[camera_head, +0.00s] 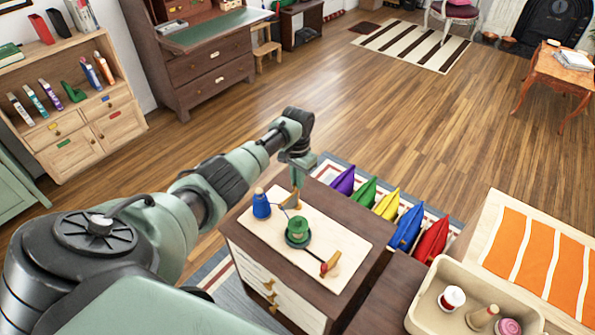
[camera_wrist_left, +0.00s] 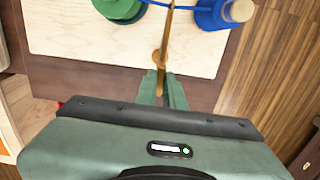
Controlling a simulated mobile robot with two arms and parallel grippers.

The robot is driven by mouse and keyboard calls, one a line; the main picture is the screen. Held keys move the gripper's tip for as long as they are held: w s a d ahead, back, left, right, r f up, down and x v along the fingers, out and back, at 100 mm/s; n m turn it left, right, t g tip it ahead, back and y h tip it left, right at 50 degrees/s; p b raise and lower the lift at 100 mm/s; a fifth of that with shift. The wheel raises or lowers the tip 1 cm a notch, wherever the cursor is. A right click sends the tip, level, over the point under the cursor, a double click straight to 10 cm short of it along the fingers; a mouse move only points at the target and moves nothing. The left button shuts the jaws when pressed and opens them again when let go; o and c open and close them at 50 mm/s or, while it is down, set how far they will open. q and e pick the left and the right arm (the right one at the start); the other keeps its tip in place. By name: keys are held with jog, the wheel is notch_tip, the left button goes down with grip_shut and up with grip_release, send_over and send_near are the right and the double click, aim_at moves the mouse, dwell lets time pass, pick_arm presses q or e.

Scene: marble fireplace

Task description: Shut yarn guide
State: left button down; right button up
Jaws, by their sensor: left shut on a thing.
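The yarn guide, a thin brown bar (camera_wrist_left: 168,38), runs over the pale board (camera_wrist_left: 85,40) in the left wrist view. A small pivot or peg sits near its lower part. In the head view the guide (camera_head: 295,200) is small and partly hidden by my left gripper (camera_head: 297,180). In the wrist view my left gripper (camera_wrist_left: 163,92) is shut on the guide's near end, at the board's edge. Blue yarn crosses at the bar between a green spool (camera_wrist_left: 118,8) and a blue spool (camera_wrist_left: 207,14). My right gripper is not in view.
The board (camera_head: 335,237) lies on a dark brown cabinet with pale drawers (camera_head: 262,272). A red-and-wood piece (camera_head: 330,265) is at its front right. Several coloured cushions (camera_head: 387,204) lie behind. A cream bin (camera_head: 430,310) stands to the right. Wooden floor beyond is open.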

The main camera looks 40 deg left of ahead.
pick_arm(q)
jog(key=c, duration=1.5)
grip_release()
notch_tip(320, 180, up, 8)
jog(key=shift+f+b, duration=0.1)
jog(key=shift+b, duration=0.25)
